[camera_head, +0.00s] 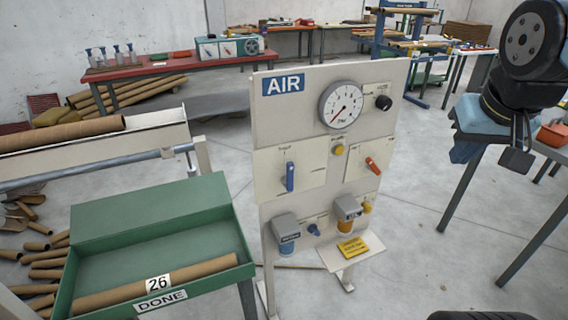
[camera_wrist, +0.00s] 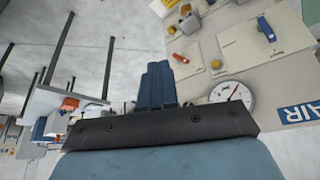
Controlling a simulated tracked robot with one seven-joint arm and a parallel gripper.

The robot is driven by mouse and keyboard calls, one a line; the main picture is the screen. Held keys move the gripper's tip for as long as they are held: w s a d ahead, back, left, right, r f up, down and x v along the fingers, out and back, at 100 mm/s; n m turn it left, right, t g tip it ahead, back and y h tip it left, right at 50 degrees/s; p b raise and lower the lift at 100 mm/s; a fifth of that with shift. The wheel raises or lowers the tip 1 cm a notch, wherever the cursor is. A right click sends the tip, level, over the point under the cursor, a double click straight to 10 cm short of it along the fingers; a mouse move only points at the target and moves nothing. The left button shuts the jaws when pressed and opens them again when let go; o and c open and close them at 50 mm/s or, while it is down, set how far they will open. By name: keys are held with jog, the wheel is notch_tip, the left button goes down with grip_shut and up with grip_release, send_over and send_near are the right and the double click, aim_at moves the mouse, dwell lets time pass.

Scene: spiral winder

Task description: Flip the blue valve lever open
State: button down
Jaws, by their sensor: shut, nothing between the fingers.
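The blue valve lever (camera_head: 290,177) is on the left side of the upright AIR panel (camera_head: 270,115), on a pale plate. Its handle stands vertical along the panel. It also shows in the wrist view (camera_wrist: 266,28), near the top right. My gripper (camera_head: 462,152) hangs to the right of the panel, well apart from the lever. In the wrist view its two blue fingers (camera_wrist: 157,84) are together, with nothing between them.
The panel also carries a pressure gauge (camera_head: 341,104), a black knob (camera_head: 383,102), a red-orange lever (camera_head: 372,166) and a yellow button (camera_head: 338,149). A green DONE tray (camera_head: 150,210) stands at left. A table leg (camera_head: 460,195) is right of the panel. Floor between is clear.

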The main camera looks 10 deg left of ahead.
jog(key=w+a+f+n+h, duration=0.15)
jog(key=w+a, duration=0.25)
jog(key=a, duration=0.5)
jog(key=w+a+f+n, duration=0.1)
jog(key=w+a+f, duration=0.2)
jog(key=a, duration=0.6)
jog(key=w+a+f+n+h, duration=0.15)
jog(key=w+a, duration=0.25)
jog(key=a, duration=0.5)
jog(key=s+a+f+t, duration=0.1)
jog(key=a+f, duration=0.4)
jog(key=a, duration=0.7)
jog(key=shift+s+f+n+t+y, duration=0.2)
jog(key=shift+s+n+t+y, duration=0.15)
jog(key=shift+s, duration=0.25)
send_near(290, 177)
jog(key=w+a+f, duration=0.2)
jog(key=w+f, duration=0.1)
jog(key=f, duration=0.1)
jog(key=shift+w+d, duration=0.55)
jog(key=shift+d, duration=0.1)
